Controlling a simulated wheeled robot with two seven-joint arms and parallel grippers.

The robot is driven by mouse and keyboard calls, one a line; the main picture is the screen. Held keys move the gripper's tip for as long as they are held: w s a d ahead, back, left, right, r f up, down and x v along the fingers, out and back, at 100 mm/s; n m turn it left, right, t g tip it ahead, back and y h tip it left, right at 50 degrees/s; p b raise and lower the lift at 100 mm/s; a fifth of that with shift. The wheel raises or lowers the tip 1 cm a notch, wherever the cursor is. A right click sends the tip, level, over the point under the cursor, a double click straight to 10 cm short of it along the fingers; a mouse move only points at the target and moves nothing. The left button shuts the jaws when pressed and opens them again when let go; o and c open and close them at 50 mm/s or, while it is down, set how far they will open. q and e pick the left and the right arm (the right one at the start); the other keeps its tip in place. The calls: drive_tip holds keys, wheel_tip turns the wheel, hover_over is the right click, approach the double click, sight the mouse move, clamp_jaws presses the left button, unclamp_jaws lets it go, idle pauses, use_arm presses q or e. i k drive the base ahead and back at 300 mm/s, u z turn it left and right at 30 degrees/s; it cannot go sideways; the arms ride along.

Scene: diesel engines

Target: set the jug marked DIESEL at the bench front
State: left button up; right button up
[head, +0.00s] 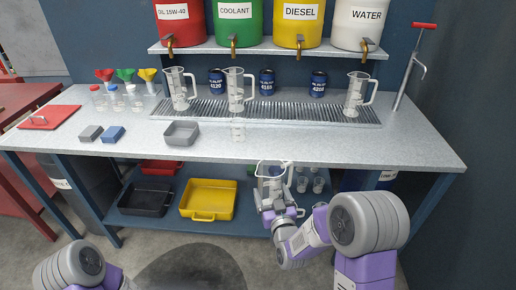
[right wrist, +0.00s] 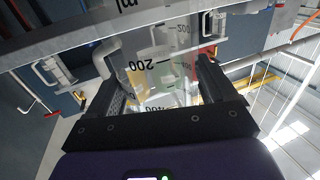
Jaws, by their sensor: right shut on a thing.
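My right gripper (head: 273,190) is shut on a clear measuring jug (head: 273,171) in front of the bench's front edge. In the right wrist view the jug (right wrist: 165,65) sits between the two fingers (right wrist: 155,95), with graduation numbers such as 200 showing upside down. No DIESEL mark is readable on it. Three other clear jugs stand on the bench: one at left (head: 178,92), one in the middle (head: 235,92), one at right (head: 356,95). My left gripper is out of view.
Colored drums stand on the shelf above, including a yellow one marked DIESEL (head: 299,25). Blue oil filters (head: 267,82) stand among the jugs by the drain grate (head: 300,112).

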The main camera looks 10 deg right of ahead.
sight(340, 147)
drive_tip(key=u, duration=1.1)
drive_tip(key=k, duration=0.8)
drive_tip(key=z, duration=1.35)
drive_tip(key=i, duration=0.25)
drive_tip(key=u, duration=0.15)
